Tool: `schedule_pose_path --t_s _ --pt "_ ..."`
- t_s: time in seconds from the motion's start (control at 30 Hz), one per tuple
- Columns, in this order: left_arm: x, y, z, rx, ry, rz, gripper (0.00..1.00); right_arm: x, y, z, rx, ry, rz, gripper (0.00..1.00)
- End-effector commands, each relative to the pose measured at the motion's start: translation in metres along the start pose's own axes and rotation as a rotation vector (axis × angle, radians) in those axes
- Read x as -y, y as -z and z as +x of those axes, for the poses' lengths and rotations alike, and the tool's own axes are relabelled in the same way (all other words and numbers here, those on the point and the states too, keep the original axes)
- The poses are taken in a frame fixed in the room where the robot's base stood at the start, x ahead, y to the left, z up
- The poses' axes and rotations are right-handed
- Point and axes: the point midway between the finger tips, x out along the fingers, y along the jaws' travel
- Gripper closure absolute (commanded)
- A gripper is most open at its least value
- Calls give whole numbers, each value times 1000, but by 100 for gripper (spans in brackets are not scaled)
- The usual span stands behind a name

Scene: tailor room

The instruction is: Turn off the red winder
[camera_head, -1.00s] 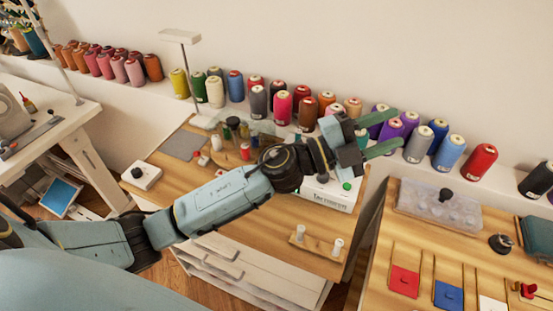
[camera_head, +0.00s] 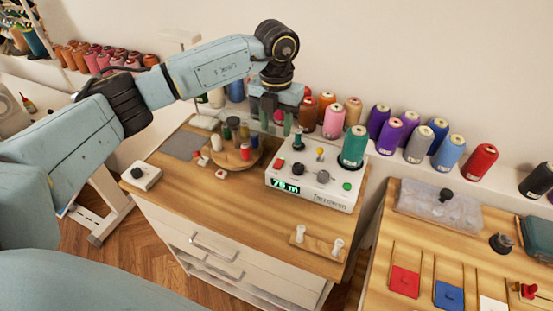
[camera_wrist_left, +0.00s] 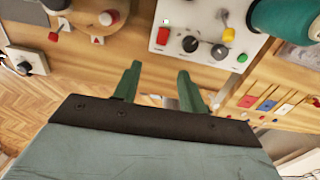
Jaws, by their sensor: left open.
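The white winder box (camera_head: 315,188) stands on the wooden table. Its front has a lit green display, a red button (camera_head: 279,163), dark knobs and a green button (camera_head: 347,186). A teal spool (camera_head: 354,147) stands on its right side. My left gripper (camera_head: 276,124) is open, empty and points down just behind the box's top left part. Its fingertips also show in the left wrist view (camera_wrist_left: 157,72), apart from the red button. My right gripper is not in view.
A round wooden stand (camera_head: 237,155) with small spools sits left of the box. Thread cones line the back ledge. A small black-knobbed box (camera_head: 141,176) is at the table's left edge. Red (camera_head: 405,281) and blue (camera_head: 448,295) squares lie on the right table.

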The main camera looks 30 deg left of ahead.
Motion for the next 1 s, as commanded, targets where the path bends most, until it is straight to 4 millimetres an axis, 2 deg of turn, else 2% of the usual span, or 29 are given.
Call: schedule_pose_path --t_s 0.3,0.5,0.7,1.0 --pt "2 2 67 -5 4 3 58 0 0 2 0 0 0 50" --pt "2 1 102 -4 5 3 58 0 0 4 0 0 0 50" --pt "2 1 121 -2 5 5 58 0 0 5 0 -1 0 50" --pt "3 1 124 0 6 5 58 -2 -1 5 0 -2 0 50"
